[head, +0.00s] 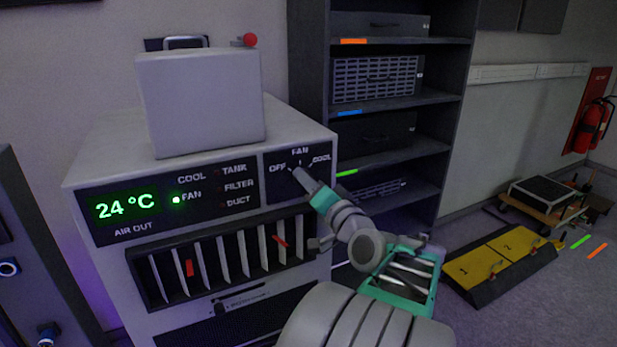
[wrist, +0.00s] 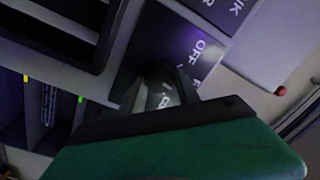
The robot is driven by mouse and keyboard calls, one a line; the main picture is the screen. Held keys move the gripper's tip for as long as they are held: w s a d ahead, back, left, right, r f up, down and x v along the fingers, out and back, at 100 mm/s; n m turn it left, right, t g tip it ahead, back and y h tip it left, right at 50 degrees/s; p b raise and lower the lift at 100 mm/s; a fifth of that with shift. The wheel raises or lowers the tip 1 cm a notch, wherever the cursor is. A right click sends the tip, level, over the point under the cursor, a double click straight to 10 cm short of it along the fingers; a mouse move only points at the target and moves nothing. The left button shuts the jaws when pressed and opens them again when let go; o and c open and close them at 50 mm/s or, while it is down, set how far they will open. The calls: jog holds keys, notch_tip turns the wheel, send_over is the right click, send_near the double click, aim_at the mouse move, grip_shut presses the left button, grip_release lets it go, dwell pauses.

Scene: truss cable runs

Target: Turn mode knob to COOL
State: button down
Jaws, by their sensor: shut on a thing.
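The mode dial panel (head: 284,186) is a dark plate on the upper right of a grey air unit, with OFF at left, FAN at top and COOL at right. My gripper (head: 302,177) reaches it from the lower right and is shut on the mode knob, which its fingers almost fully hide. The knob's pointer direction cannot be read clearly. The display (head: 124,207) reads 24 °C, and the green lamp (head: 176,200) beside FAN is lit. In the wrist view, my gripper (wrist: 160,95) is against the dial panel (wrist: 150,45), with OFF visible.
A grey box (head: 203,105) stands on the unit, with a red ball-topped lever (head: 249,40) behind it. A vent with slats (head: 215,255) lies below the dial. A dark shelf rack (head: 385,140) stands right of the unit. Yellow numbered plates (head: 500,262) lie on the floor at right.

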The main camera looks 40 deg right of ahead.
jog(key=shift+m+h+p, duration=0.5)
jog(key=shift+m+p, duration=2.55)
jog(key=shift+m, duration=1.15)
jog(key=shift+f, duration=0.1)
jog(key=c, duration=0.9)
grip_release()
jog(key=b+v, duration=0.1)
jog(key=v, duration=0.6)
jog(key=shift+s+a, duration=0.2)
jog(key=shift+s, duration=0.15)
